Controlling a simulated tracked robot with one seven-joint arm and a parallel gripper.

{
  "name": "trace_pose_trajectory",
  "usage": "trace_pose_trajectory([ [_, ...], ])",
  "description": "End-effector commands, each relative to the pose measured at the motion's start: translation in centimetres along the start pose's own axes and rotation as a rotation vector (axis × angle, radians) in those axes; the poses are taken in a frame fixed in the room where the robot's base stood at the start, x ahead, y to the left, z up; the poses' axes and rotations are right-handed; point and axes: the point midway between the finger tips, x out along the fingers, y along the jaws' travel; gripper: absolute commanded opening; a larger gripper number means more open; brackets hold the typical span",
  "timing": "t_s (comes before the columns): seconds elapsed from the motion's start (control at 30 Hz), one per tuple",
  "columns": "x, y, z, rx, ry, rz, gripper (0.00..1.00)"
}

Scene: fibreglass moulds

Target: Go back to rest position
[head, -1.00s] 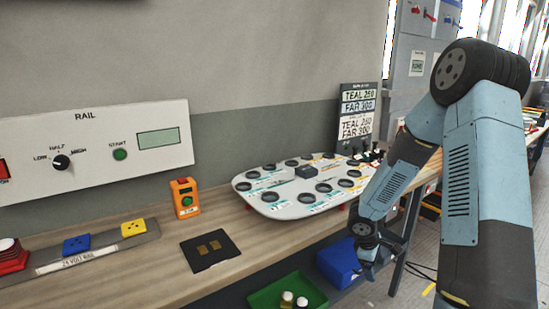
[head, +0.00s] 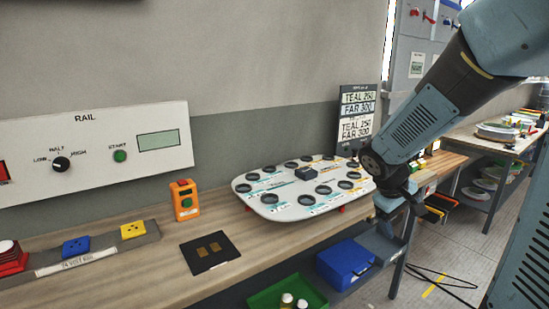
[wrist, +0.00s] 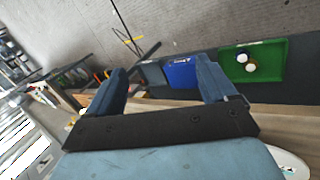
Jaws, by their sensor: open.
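My gripper (head: 408,222) hangs at the right in the head view, past the right end of the white oval board (head: 268,208) and over the front side of the bench. In the wrist view my gripper (wrist: 160,66) shows two blue fingers spread apart with nothing between them. The floor, a blue bin (wrist: 181,75) and a green tray (wrist: 283,62) show beyond the fingers. My arm comes in from the upper right of the head view and hides part of the bench's far end.
The wooden bench (head: 150,275) carries an orange box with a green button (head: 185,200), a black plate (head: 210,252) and the board with round wells. A sign (head: 357,118) stands behind it. The blue bin (head: 345,264) and green tray (head: 262,299) sit lower, in front.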

Motion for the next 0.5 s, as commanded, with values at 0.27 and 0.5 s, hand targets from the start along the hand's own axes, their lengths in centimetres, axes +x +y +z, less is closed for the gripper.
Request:
trace_pose_trajectory([
  [0.27,-6.0,-0.9,3.5,0.17,0.092,-0.064,0.85],
  [0.5,-10.4,-2.3,6.5,0.3,0.189,-0.16,0.85],
])
